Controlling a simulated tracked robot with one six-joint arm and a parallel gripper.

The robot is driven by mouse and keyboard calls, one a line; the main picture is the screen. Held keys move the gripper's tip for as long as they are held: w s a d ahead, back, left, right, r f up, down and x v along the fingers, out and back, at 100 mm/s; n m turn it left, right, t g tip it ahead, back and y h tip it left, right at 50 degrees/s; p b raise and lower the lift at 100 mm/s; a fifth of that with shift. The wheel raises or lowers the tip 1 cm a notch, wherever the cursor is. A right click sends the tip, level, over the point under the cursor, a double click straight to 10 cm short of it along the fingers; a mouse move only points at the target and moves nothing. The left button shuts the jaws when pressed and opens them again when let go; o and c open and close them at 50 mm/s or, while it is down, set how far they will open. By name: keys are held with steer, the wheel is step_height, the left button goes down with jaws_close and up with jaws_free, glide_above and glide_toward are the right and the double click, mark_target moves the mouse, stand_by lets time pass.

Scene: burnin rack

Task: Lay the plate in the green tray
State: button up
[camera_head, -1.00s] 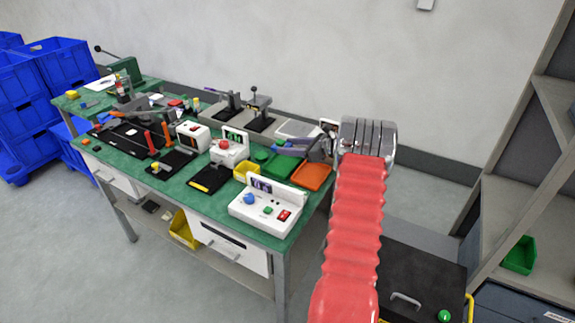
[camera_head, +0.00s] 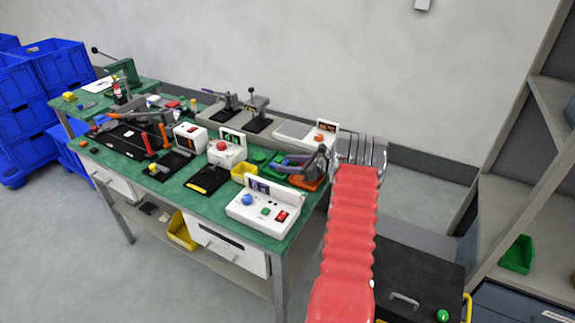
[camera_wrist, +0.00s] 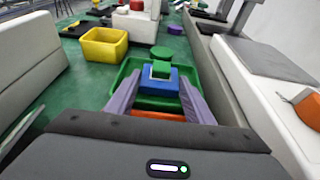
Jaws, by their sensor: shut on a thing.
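My gripper (camera_head: 282,164) shows in the head view at the right end of the bench, over the trays. In the wrist view its two purple fingers (camera_wrist: 158,82) are shut on a blue piece, which I take to be the plate (camera_wrist: 157,87). A small pale and green part shows at the plate's far side. The green tray (camera_wrist: 122,73) lies beyond and around the fingertips in this view. I cannot tell if the plate touches it. In the head view my gripper hides much of the green tray (camera_head: 274,159) and the plate is not clear.
An orange tray (camera_head: 308,184) lies at the near side of the green one. A yellow bin (camera_wrist: 104,44) stands to the left. A white control box (camera_head: 263,207) stands in front, and a grey-white device (camera_head: 305,134) stands behind. A round green thing (camera_wrist: 161,52) lies past the tray.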

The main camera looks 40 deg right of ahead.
steer(key=shift+f, duration=0.4)
steer(key=shift+s+f, duration=0.15)
steer(key=shift+f, duration=0.35)
steer(key=o, duration=1.2)
steer(key=shift+a+f, duration=0.1)
steer(key=shift+f, duration=0.05)
steer(key=shift+r, duration=0.6)
steer(key=v, duration=1.2)
steer(key=shift+r, duration=0.4)
steer(key=shift+w+r, duration=0.1)
steer(key=shift+w, duration=0.1)
